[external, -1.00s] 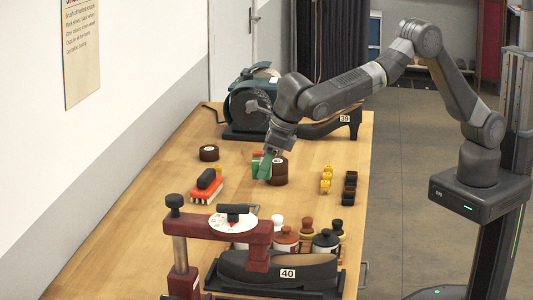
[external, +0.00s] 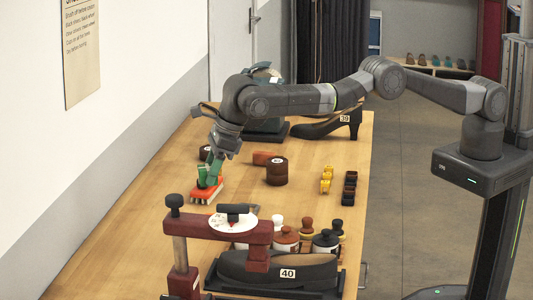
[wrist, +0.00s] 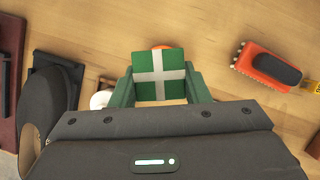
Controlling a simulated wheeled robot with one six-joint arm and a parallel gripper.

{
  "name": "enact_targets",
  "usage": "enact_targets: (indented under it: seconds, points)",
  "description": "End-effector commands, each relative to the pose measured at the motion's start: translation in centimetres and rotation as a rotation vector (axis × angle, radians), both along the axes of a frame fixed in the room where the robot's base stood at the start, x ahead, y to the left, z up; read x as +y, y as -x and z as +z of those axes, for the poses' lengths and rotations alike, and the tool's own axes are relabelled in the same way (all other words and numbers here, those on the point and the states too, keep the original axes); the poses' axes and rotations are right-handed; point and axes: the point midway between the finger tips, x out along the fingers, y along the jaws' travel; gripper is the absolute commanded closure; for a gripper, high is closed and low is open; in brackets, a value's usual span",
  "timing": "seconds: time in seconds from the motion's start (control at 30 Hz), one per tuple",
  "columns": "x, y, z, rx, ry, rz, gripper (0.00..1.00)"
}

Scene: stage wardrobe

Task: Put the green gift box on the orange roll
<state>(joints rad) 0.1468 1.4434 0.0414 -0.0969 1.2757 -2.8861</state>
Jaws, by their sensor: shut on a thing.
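The green gift box (wrist: 146,63) with a white cross ribbon is between the green fingers of my gripper (wrist: 160,84) in the wrist view. My gripper is shut on it. In the external view my gripper (external: 208,179) hangs in front of part of a red-orange brush, and the box is hard to tell from the fingers. A rounded orange edge (wrist: 160,47) shows just past the box in the wrist view; the box hides the rest, so I cannot tell surely that it is the orange roll. A reddish-orange piece (external: 264,157) lies behind a dark brown roll.
The brush (wrist: 268,65) with a black handle lies to the right in the wrist view. The dark brown roll (external: 277,172) and yellow pieces (external: 326,179) stand on the table. A dark red clamp (external: 218,230), bottles and a shoe fill the front.

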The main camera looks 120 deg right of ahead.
Motion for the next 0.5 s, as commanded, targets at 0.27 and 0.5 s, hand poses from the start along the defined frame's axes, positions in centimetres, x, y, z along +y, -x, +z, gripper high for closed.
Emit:
enact_targets:
  seconds: [0.27, 0.5]
  points:
    - [0.0, 0.0, -3.7, 0.001, 0.0, 0.001, 0.8]
    - [0.0, 0.0, -5.8, 0.003, -0.001, 0.001, 0.8]
